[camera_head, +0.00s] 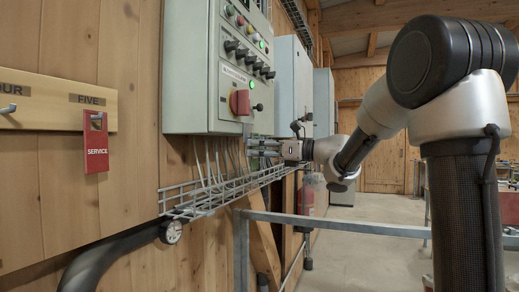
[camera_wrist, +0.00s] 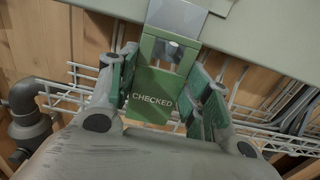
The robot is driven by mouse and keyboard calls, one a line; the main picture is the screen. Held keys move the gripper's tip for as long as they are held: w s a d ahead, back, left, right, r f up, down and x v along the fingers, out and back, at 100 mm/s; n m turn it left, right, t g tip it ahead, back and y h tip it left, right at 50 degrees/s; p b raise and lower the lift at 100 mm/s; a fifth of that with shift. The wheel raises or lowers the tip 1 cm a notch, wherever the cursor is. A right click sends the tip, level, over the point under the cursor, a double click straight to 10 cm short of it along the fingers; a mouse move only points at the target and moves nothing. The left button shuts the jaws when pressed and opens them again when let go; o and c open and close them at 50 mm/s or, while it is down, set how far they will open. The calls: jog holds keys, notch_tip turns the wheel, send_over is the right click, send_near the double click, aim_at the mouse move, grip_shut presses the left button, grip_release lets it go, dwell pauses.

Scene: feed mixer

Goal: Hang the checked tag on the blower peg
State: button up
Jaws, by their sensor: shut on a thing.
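The green checked tag (camera_wrist: 153,103) is between the fingers of my gripper (camera_wrist: 160,86) in the wrist view, its white lettering facing the camera. My gripper is shut on it. A grey peg-like end (camera_wrist: 175,52) shows at the opening near the tag's top; I cannot tell whether it passes through. A pale metal strip (camera_wrist: 180,17) lies just above the tag. In the head view my gripper (camera_head: 266,148) is at the lower edge of the grey control cabinet (camera_head: 200,95), and the tag cannot be made out. No peg labelled blower can be read.
A wire cable tray (camera_head: 205,197) runs along the wall below the cabinet. A red service tag (camera_head: 96,145) hangs on a wooden board (camera_head: 45,103) at left, beside a bare peg (camera_head: 8,108). A red rotary switch (camera_head: 240,102) sticks out from the cabinet. A grey rail (camera_head: 340,227) crosses in front.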

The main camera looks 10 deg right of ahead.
jog(key=o, duration=1.1)
jog(key=shift+c, duration=0.2)
